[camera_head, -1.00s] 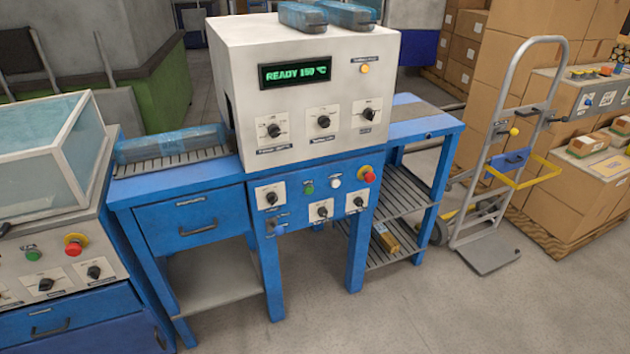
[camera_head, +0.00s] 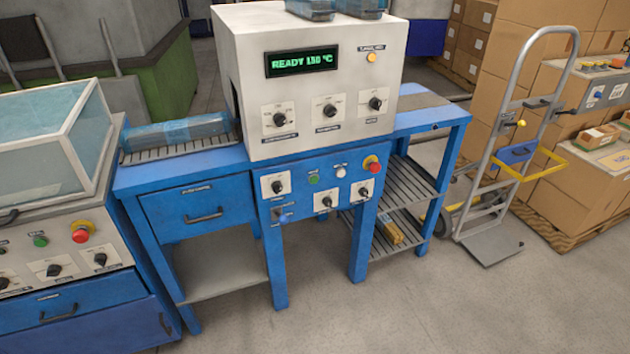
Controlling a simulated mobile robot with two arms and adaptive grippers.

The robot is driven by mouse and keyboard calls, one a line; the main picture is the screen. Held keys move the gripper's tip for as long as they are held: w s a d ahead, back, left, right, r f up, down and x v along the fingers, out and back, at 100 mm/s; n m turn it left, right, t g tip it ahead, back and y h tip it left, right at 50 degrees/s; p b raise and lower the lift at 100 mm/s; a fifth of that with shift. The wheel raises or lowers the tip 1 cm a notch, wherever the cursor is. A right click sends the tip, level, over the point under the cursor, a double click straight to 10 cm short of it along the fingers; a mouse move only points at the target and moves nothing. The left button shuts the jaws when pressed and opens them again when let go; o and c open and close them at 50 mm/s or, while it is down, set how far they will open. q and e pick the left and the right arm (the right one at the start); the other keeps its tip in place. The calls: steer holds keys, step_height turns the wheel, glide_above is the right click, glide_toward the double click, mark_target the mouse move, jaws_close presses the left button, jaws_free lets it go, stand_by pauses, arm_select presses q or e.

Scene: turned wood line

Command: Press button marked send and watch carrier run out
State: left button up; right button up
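A white machine with a blue stand has a green display (camera_head: 303,61) reading "READY 150 °C". Its blue front panel (camera_head: 330,180) carries a green button (camera_head: 313,179), a white button (camera_head: 340,171), a red mushroom button (camera_head: 373,164) and several black rotary knobs. The small labels are too blurred to read, so I cannot tell which button is marked send. A blue film-wrapped bundle (camera_head: 176,134) lies on the slatted infeed at the left of the machine. I cannot make out a carrier. Neither of my grippers is in view.
A second cabinet with a clear cover (camera_head: 50,140) and its own red button (camera_head: 82,232) stands at the left. A grey hand truck (camera_head: 490,175) and stacked cartons (camera_head: 570,200) stand at the right. The floor (camera_head: 400,310) in front is clear.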

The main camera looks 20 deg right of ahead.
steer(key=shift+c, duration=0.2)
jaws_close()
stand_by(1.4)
